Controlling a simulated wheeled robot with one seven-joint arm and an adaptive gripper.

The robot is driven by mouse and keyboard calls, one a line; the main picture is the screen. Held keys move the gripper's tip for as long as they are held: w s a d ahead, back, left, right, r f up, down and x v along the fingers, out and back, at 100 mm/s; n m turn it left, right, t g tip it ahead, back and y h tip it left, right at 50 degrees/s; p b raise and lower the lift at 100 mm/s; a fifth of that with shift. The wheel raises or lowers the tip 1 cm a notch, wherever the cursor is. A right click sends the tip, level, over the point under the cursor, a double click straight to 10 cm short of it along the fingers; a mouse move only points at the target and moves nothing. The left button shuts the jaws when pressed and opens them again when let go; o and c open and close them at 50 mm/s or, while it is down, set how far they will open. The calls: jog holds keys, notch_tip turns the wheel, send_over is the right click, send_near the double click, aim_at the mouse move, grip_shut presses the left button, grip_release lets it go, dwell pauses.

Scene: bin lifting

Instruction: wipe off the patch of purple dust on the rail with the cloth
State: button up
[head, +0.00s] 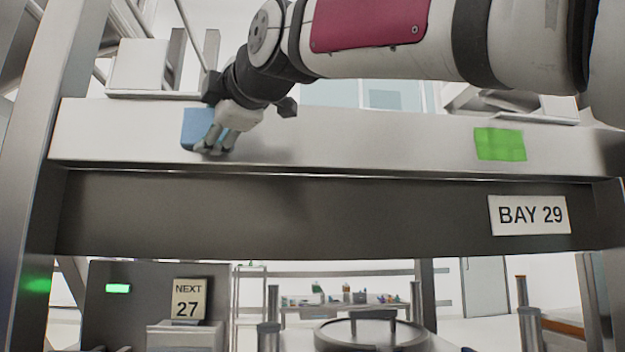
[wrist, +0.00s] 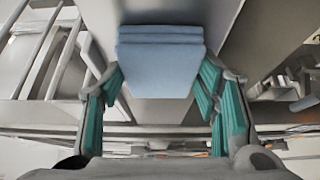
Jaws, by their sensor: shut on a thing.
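The rail (head: 350,140) is a pale, broad beam across the head view. My gripper (head: 215,140) is at the rail's left part, shut on a blue cloth (head: 192,125). In the wrist view the cloth (wrist: 158,70) looks like a folded pad, with the teal-padded fingers of my gripper (wrist: 160,92) on either side. The cloth lies against or very close to the rail face; exact contact cannot be told. No purple dust shows in either view; the cloth and gripper hide part of the rail.
A bright green patch (head: 500,144) is on the rail at the right. A "BAY 29" sign (head: 530,215) is on the dark beam below. A pale box (head: 140,65) stands behind the rail at upper left. The rail face between gripper and green patch is clear.

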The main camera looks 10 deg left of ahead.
jog(key=s+d, duration=0.1)
jog(key=s, duration=0.5)
jog(key=shift+d+b, duration=0.2)
jog(key=shift+b, duration=0.15)
dwell(0.5)
jog(key=s, duration=0.2)
jog(key=shift+s+d, duration=0.35)
jog(key=shift+s, duration=0.05)
dwell(0.4)
